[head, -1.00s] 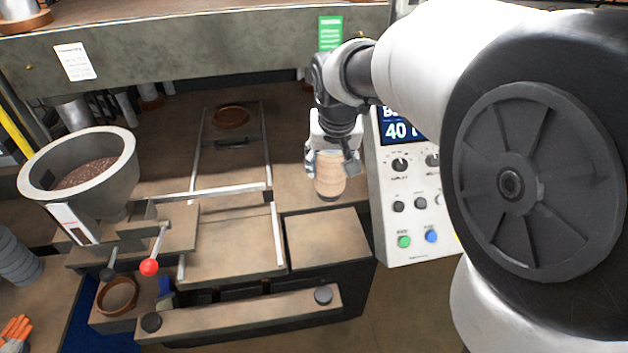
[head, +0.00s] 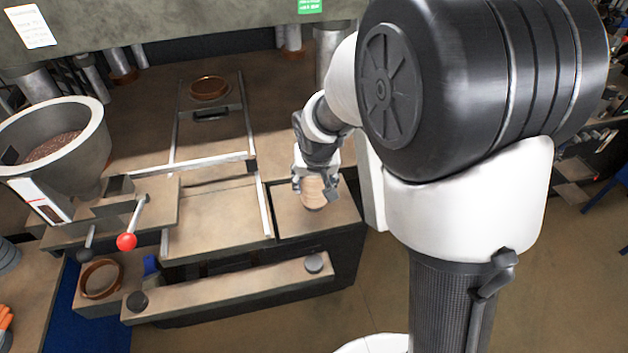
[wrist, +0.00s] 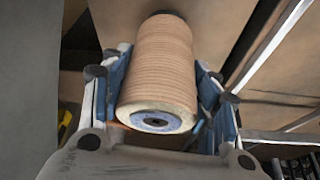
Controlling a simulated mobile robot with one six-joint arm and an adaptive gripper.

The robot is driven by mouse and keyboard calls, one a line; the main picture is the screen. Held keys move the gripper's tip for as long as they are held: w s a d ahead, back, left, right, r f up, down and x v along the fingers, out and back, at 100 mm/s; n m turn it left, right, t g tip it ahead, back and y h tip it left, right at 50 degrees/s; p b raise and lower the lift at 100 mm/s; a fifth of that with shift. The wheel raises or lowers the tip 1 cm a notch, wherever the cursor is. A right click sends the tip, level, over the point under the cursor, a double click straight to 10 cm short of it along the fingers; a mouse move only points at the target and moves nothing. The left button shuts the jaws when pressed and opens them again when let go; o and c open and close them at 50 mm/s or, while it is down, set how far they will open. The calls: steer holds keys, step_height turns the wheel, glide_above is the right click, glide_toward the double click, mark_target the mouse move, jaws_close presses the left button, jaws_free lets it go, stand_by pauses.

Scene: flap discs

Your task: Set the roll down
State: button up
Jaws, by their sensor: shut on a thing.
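The roll (head: 313,191) is tan with fine ridges around it. My gripper (head: 317,186) is shut on it in the head view, over the flat tan block (head: 340,212) right of the rails. In the wrist view the roll (wrist: 158,75) lies between the two fingers of my gripper (wrist: 160,100), its near end showing a blue-grey disc with a dark centre hole. Whether its lower end touches the block cannot be told.
A hopper (head: 95,130) of brown grains stands at left. A red-knobbed lever (head: 127,241) and a copper ring (head: 100,279) are near it. Two rails flank a slide plate (head: 215,222) left of the block. A front bar (head: 230,292) carries dark knobs.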

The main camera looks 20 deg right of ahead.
steer(key=o, duration=1.4)
steer(key=shift+f, duration=0.15)
steer(key=d+p+v, duration=0.1)
steer(key=p+v, duration=0.1)
steer(key=v, duration=1)
steer(key=shift+n+y, duration=0.3)
steer(key=shift+n, duration=0.6)
steer(key=s+r, duration=0.2)
steer(key=s, duration=0.5)
steer(key=s+r, duration=0.1)
steer(key=s, duration=0.7)
steer(key=s+r, duration=0.2)
steer(key=s, duration=0.6)
steer(key=shift+s+a+r, duration=0.15)
steer(key=shift+s+r, duration=0.05)
steer(key=shift+r, duration=0.1)
